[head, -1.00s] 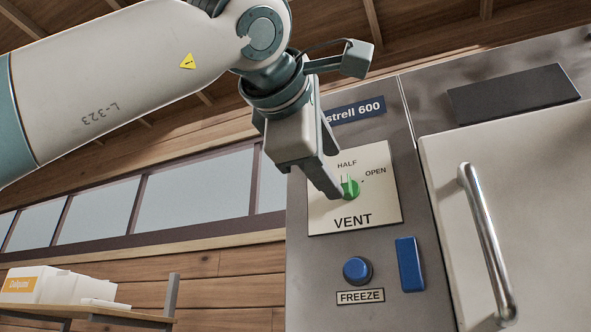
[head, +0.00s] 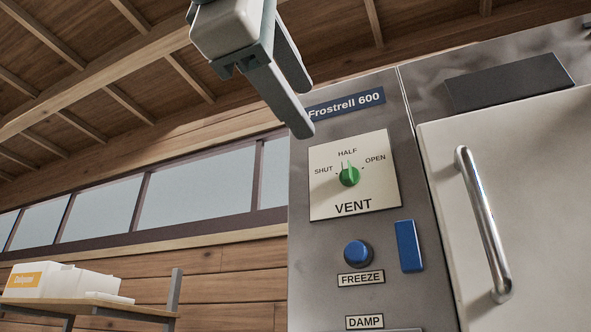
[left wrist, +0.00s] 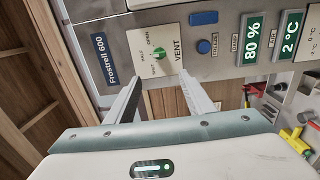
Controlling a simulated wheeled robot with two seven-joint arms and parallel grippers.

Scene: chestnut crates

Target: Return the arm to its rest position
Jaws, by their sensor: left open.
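My left gripper (head: 301,108) is high in the head view, above and left of the vent panel, with its jaws open and nothing between them. In the left wrist view its two fingers (left wrist: 160,88) stand apart, with a gap before the vent panel. The green vent knob (head: 349,176) sits on the cream VENT plate (head: 325,201), its pale mark pointing up to HALF. The knob also shows in the left wrist view (left wrist: 158,56). Most of my left arm is out of the head view. My right gripper is in neither view.
The grey Frostrell 600 cabinet (head: 310,262) carries a blue FREEZE button (head: 358,253) and a blue bar (head: 409,246). Its pale door has a chrome handle (head: 483,225). A shelf (head: 150,309) with white boxes stands at left. Lit displays (left wrist: 252,39) read 80 % and 2 °C.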

